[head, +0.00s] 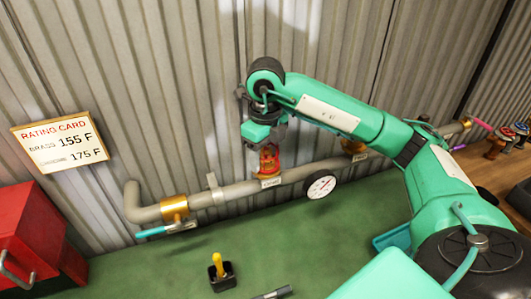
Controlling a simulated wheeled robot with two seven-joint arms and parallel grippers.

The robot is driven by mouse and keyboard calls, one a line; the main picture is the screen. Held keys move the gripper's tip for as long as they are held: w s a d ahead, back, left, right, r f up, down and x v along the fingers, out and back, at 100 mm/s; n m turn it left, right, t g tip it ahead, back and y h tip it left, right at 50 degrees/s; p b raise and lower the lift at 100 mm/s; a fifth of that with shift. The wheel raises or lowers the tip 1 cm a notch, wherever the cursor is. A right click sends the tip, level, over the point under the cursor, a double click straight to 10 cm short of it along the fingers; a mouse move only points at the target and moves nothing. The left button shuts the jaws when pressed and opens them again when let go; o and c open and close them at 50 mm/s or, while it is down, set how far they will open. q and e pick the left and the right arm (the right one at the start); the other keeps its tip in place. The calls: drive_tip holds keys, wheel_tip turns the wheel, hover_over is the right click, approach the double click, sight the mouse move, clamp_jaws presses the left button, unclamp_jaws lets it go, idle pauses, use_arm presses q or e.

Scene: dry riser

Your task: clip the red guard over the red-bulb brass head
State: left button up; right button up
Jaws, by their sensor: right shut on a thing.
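My right gripper (268,142) points down at the pipe by the wall and is shut on the red guard (269,160). The guard is a small red cage with yellow-orange showing through it. It is upright just above the grey pipe (238,191), over a white label. Whether it is clipped around a head there or only held over it, I cannot tell; the bulb is hidden. Another brass head (353,147) stands farther right on the pipe, partly behind my arm. My left gripper is out of view.
A rating card (59,143) hangs on the corrugated wall. A brass valve (174,207) with a teal lever and a round gauge (321,185) sit on the pipe. A red cabinet (35,235) is at left. A black holder (222,277) with a yellow-handled item stands on the green floor.

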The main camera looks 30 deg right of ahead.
drive_tip(key=shift+f, duration=0.3)
drive_tip(key=o, duration=1)
drive_tip(key=shift+o, duration=0.2)
drive_tip(key=shift+r, duration=6.9)
